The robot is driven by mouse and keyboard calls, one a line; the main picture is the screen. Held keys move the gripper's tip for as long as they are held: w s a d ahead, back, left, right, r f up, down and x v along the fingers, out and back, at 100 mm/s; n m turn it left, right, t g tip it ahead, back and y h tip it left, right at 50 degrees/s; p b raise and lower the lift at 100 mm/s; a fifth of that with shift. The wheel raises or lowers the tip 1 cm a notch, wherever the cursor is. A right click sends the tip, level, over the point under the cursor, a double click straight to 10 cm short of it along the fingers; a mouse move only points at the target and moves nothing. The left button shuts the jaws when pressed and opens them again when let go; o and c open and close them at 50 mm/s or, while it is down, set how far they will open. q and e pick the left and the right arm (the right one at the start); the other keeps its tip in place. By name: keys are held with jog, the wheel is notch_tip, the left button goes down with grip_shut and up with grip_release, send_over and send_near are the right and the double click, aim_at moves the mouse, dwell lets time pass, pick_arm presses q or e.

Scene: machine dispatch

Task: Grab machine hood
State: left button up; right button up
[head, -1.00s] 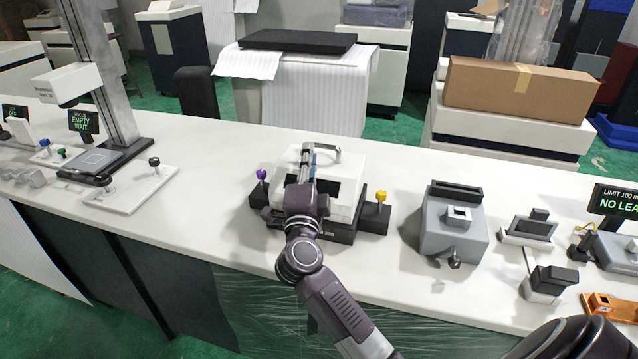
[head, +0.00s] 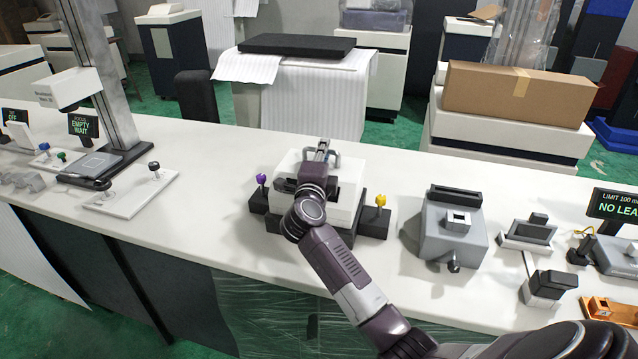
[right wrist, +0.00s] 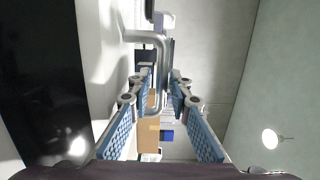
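The machine hood (head: 347,196) is a white boxy cover with a metal handle, sitting on a black base (head: 374,225) in the middle of the bench. My right gripper (head: 321,150) reaches over the hood from the front and is at the handle along its back part. In the right wrist view, the bent metal handle (right wrist: 163,60) runs between the blue-padded fingers of the gripper (right wrist: 161,88). The fingers stand apart on either side of it, with gaps showing. The arm hides part of the hood and its dark front opening. My left gripper is not in view.
A purple knob (head: 262,180) and a yellow knob (head: 381,201) flank the hood. A grey device (head: 447,238) stands to the right, and a white plate with small knobs (head: 125,200) to the left.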

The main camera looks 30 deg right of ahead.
jog(key=shift+c, duration=0.3)
grip_shut()
jog(key=shift+r, duration=0.15)
jog(key=shift+w+r, duration=0.1)
